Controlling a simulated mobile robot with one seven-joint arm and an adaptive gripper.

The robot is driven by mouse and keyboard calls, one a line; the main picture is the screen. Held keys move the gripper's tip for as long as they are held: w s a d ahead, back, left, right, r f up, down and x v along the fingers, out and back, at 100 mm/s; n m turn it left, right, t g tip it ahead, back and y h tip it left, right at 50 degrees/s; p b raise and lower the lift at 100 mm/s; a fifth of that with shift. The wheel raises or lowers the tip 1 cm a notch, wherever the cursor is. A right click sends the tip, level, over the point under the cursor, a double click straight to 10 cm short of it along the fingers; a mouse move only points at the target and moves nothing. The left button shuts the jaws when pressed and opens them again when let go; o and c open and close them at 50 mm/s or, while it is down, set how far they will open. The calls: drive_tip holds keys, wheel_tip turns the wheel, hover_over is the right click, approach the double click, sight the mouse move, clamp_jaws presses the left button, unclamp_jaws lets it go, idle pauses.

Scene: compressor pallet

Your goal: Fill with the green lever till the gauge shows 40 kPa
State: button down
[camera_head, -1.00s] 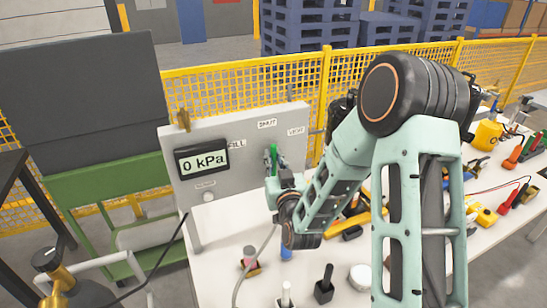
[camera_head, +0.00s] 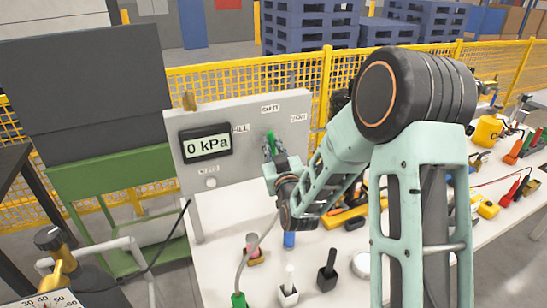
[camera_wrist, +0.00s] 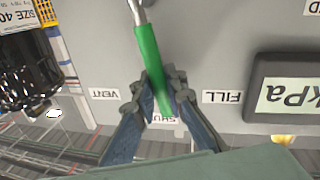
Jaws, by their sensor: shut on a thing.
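The green lever (camera_head: 270,141) is on the grey upright panel (camera_head: 235,172) and points up toward the SHUT label, between FILL and VENT. In the wrist view, which is upside down, the green lever (camera_wrist: 150,62) runs from its metal stem to the SHUT label, partly covered by my fingers. My gripper (camera_wrist: 160,98) is closed around the lever's free end; the head view shows my gripper (camera_head: 271,158) at the lever, partly hidden by my arm. The gauge display (camera_head: 206,144) reads 0 kPa; part of the gauge (camera_wrist: 290,95) shows in the wrist view.
A round knob (camera_head: 211,183) sits on the panel below the gauge. The white table (camera_head: 215,230) holds a hose, small blocks and tools, mostly to the right. A yellow mesh fence (camera_head: 220,85) stands behind. A dial and pipes are at the lower left.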

drive_tip(key=a+n+b, duration=0.1)
drive_tip(key=b, duration=0.2)
drive_tip(key=f+n+b, duration=0.1)
drive_tip(key=b, duration=0.2)
drive_tip(key=s+a+n+b, duration=0.1)
drive_tip(key=n+b, duration=0.1)
drive_tip(key=b, duration=0.1)
drive_tip(key=shift+a+f+t+y, duration=0.3)
drive_tip(key=shift+f+t, duration=0.05)
drive_tip(key=shift+t, duration=0.05)
drive_tip(key=n+b, duration=0.1)
drive_tip(key=b, duration=0.2)
drive_tip(key=a+n+b, duration=0.1)
drive_tip(key=n+b, duration=0.1)
drive_tip(key=b, duration=0.1)
drive_tip(key=s+a+f+n+b, duration=0.1)
drive_tip(key=b, duration=0.2)
drive_tip(key=shift+f+y, duration=0.1)
drive_tip(key=shift+y, duration=0.3)
drive_tip(key=shift+n, duration=0.4)
drive_tip(key=c, duration=1.9)
unclamp_jaws()
drive_tip(key=shift+a, duration=0.1)
drive_tip(key=shift+c, duration=0.2)
drive_tip(key=v, duration=1.2)
drive_tip(key=shift+f, duration=0.1)
